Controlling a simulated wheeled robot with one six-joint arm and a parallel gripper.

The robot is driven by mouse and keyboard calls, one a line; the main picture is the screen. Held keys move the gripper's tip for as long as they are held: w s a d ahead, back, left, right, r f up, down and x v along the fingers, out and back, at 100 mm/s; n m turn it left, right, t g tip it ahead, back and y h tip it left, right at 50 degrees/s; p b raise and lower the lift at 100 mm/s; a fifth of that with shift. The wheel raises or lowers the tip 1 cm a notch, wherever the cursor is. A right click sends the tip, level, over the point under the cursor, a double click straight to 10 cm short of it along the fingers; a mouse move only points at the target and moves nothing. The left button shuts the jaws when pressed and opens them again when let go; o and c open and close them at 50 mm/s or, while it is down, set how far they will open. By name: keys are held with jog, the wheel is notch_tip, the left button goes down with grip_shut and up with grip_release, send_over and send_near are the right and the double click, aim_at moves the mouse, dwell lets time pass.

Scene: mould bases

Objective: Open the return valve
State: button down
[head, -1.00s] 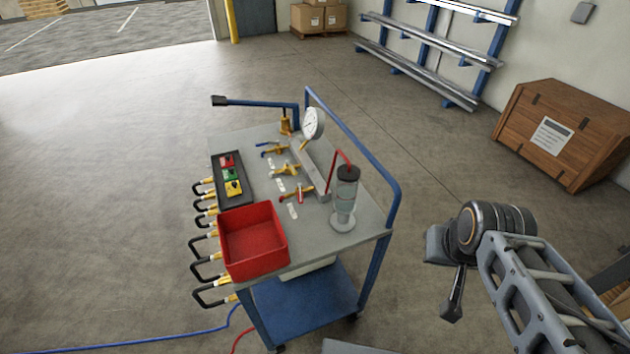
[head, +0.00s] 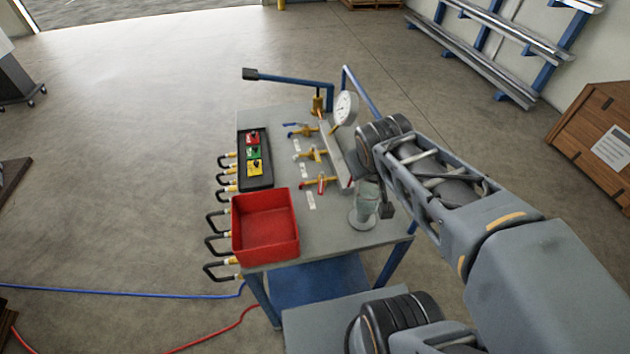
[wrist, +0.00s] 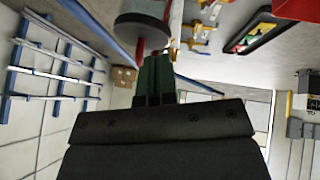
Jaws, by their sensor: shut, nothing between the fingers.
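Three small valves stand in a row on the cart top in the head view: one with a blue handle (head: 300,131), one with a yellow handle (head: 312,155) and one with a red handle (head: 319,182). White labels lie beside them, too small to read, so I cannot tell which is the return valve.
The cart (head: 335,240) also carries a red bin (head: 265,228), a pump lever (head: 290,78), a pressure gauge (head: 345,106) and a button box (head: 254,160). My forearm covers much of the cart's right rail. Hoses lie on the floor at left. Floor left of the cart is open.

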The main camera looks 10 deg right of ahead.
jog(key=w+d+r+n+t+h, duration=0.1)
jog(key=w+r+n+t, duration=0.15)
jog(key=w, duration=0.35)
jog(key=w+d+r+n+t, duration=0.2)
jog(key=w+r, duration=0.1)
jog(key=w, duration=0.3)
jog(key=w+a+r+n+t+y+p, duration=0.1)
jog(key=w+a+r+n+t+y, duration=0.2)
jog(key=w+n, duration=0.55)
jog(key=n+g+y+p, duration=0.1)
jog(key=n+g+y, duration=0.6)
jog(key=n+g, duration=1)
send_near(321, 187)
jog(key=s+f, duration=0.1)
jog(key=f, duration=0.1)
jog(key=s+a+f+p, duration=0.1)
jog(key=f, duration=0.1)
jog(key=a+f, duration=0.1)
jog(key=f, duration=0.2)
jog(key=shift+s+a+f, duration=0.1)
jog(key=shift+s+a, duration=0.1)
jog(key=shift+s, duration=0.2)
jog(key=shift+t, duration=0.25)
